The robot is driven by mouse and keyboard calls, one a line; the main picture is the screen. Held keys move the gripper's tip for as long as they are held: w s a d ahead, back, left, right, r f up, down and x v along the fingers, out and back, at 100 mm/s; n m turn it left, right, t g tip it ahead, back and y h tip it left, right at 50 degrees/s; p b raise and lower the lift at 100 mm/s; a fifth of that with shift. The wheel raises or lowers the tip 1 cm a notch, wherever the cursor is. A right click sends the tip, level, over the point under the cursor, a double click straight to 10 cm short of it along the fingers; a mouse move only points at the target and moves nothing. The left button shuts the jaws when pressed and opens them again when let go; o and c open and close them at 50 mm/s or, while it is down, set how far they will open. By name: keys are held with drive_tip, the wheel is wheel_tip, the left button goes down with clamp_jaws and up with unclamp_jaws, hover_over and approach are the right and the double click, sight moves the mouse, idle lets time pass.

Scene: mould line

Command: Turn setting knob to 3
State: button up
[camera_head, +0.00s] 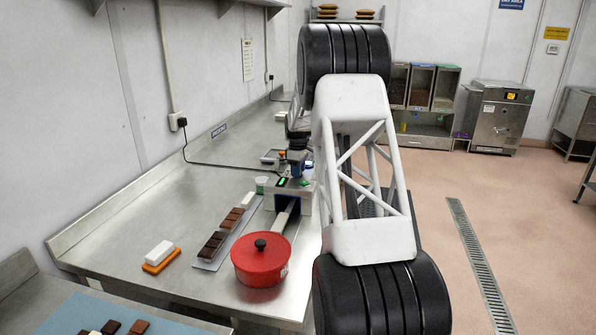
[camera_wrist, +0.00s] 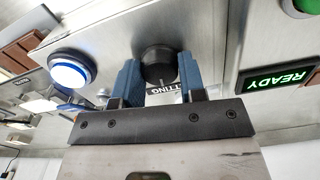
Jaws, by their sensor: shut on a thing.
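The setting knob (camera_wrist: 160,64) is a round black knob on the metal panel, at the upper middle of the wrist view. My gripper (camera_wrist: 158,74) has its two blue fingers on either side of the knob and is shut on it. A dark label reading "TTING" (camera_wrist: 166,90) shows between the fingers; its start is hidden. A small light pointer mark shows on the knob, but I cannot read which number it faces. In the head view the machine (camera_head: 290,192) with a green display stands on the counter, and the knob cannot be made out there.
On the panel, a green "READY" display (camera_wrist: 277,77) is at right and a white button with a blue ring (camera_wrist: 72,70) at left. A green button (camera_wrist: 303,6) is at top right. A red lidded pot (camera_head: 262,262) and a tray of chocolate bars (camera_head: 214,262) stand near the machine.

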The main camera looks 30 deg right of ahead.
drive_tip(key=m, duration=0.9)
idle(0.4)
drive_tip(key=shift+r, duration=0.1)
drive_tip(key=o, duration=0.9)
drive_tip(key=shift+r, duration=0.1)
drive_tip(key=shift+r, duration=3.75)
